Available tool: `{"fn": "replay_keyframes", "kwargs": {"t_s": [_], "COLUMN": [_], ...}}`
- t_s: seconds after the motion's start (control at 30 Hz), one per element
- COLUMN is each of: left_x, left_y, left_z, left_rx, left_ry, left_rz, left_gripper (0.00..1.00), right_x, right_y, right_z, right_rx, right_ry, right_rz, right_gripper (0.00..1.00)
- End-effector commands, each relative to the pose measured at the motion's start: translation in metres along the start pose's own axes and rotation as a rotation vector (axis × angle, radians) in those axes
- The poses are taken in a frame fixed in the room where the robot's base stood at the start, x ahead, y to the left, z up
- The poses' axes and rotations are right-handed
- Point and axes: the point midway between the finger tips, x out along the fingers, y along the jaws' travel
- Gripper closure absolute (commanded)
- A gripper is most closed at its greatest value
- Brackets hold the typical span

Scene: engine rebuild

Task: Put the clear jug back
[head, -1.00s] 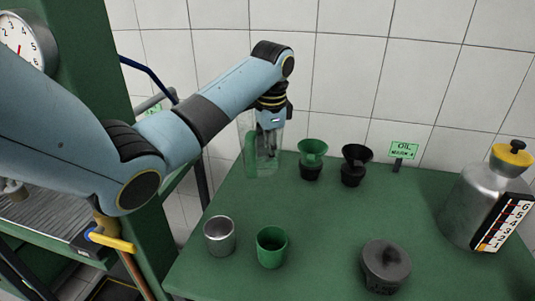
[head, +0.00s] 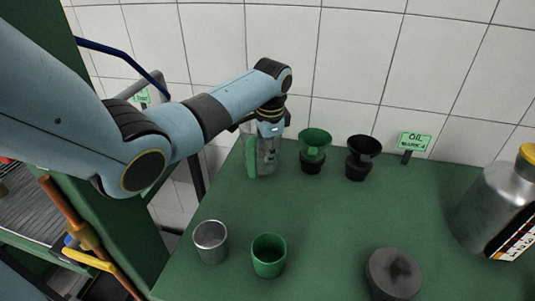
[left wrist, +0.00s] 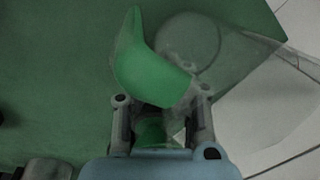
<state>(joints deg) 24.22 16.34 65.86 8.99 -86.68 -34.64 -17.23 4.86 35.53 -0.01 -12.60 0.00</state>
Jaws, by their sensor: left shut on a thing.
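The clear jug (head: 264,160) is see-through with a green part, and stands upright at the back left of the green table in the head view. My left gripper (head: 269,134) is above it, pointing down, and is shut on the jug. In the left wrist view my left gripper (left wrist: 162,118) has its two fingers on either side of the green part, and the clear jug (left wrist: 190,45) spreads out beyond them. Whether its base touches the table is hard to tell. My right gripper is not in view.
Right of the jug stand a green funnel (head: 315,143) and a black funnel (head: 364,148) on dark bases, then an oil sign (head: 414,142). A metal cup (head: 210,242), a green cup (head: 269,256), a dark lidded pot (head: 394,274) and a metal can (head: 492,210) stand nearer. The table's middle is clear.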

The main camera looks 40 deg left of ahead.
Motion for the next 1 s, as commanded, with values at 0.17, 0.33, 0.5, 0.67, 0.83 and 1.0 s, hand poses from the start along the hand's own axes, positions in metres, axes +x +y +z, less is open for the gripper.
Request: {"fn": "replay_keyframes", "kwargs": {"t_s": [0.17,0.33,0.5,0.67,0.83,1.0], "left_x": [0.009,0.009,0.009,0.009,0.000,-0.031], "left_y": [0.001,0.002,0.002,0.001,0.001,0.000], "left_z": [-0.001,0.000,0.000,0.000,-0.001,-0.001], "left_rx": [0.000,0.000,0.000,0.000,0.000,0.000], "left_ry": [0.002,0.001,0.001,0.001,0.002,0.005], "left_rz": [-0.001,0.000,0.000,0.000,-0.001,-0.004], "left_gripper": [1.00,0.87,0.69,0.69,0.69,0.69], "right_x": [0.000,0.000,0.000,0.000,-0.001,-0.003], "right_y": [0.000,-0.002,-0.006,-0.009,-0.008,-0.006], "right_z": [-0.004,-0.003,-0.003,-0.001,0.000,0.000], "right_rx": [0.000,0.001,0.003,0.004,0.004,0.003], "right_ry": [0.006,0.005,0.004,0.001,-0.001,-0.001], "right_rz": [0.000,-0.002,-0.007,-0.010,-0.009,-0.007], "right_gripper": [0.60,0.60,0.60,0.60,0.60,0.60]}}
